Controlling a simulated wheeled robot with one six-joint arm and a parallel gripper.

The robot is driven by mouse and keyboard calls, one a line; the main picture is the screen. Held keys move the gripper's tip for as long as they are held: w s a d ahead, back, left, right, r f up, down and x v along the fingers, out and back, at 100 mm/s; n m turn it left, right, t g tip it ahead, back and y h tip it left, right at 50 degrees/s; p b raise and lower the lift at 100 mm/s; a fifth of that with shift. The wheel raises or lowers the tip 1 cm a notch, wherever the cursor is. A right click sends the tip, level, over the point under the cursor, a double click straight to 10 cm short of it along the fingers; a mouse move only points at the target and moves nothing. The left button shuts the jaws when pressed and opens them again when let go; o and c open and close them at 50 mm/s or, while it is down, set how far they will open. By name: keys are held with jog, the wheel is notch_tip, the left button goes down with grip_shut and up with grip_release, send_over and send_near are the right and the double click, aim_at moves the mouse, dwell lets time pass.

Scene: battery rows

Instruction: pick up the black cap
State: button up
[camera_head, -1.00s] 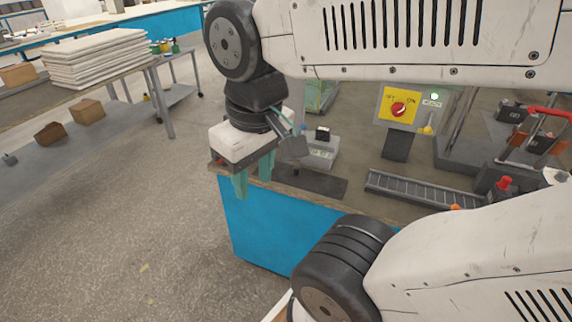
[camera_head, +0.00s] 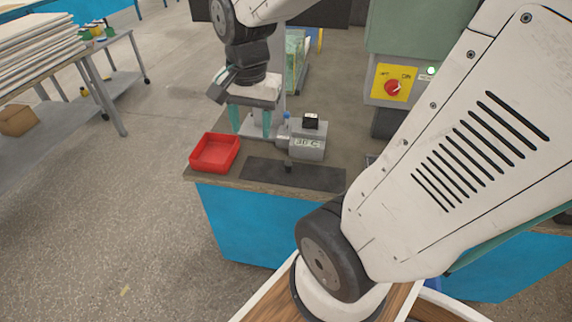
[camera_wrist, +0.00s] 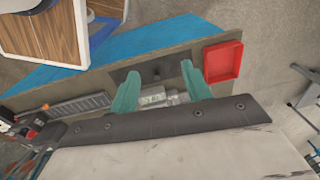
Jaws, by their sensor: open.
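A small black upright piece (camera_head: 288,167), which looks like the black cap, stands on a dark mat (camera_head: 322,178) near the bench's front edge. It also shows in the wrist view (camera_wrist: 157,75). A second black piece (camera_head: 311,121), block-shaped, sits on a grey device with a display (camera_head: 307,146); I cannot tell for certain which is the cap. My gripper (camera_head: 250,122) has teal fingers spread apart, with nothing seen between them. In the head view it is left of the device and behind the red tray. The wrist view shows both fingers (camera_wrist: 161,68) above the bench.
A red tray (camera_head: 196,164) lies at the bench's left front corner. A machine with a yellow panel and red knob (camera_head: 392,87) stands right of the device. My arm hides the bench's right side in the head view. Open floor lies to the left.

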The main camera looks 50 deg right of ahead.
jog(key=w+d+f+m, duration=0.4)
jog(key=d+f+m, duration=0.2)
jog(key=m, duration=1.5)
send_over(289, 164)
jog(key=shift+g, duration=0.4)
notch_tip(289, 164, down, 14)
jog(key=shift+d+f, duration=0.1)
jog(key=shift+f, duration=0.05)
notch_tip(289, 164, down, 6)
jog(key=shift+w+f, duration=0.1)
jog(key=shift+f, duration=0.5)
jog(key=c, duration=1)
jog(key=shift+c, duration=0.2)
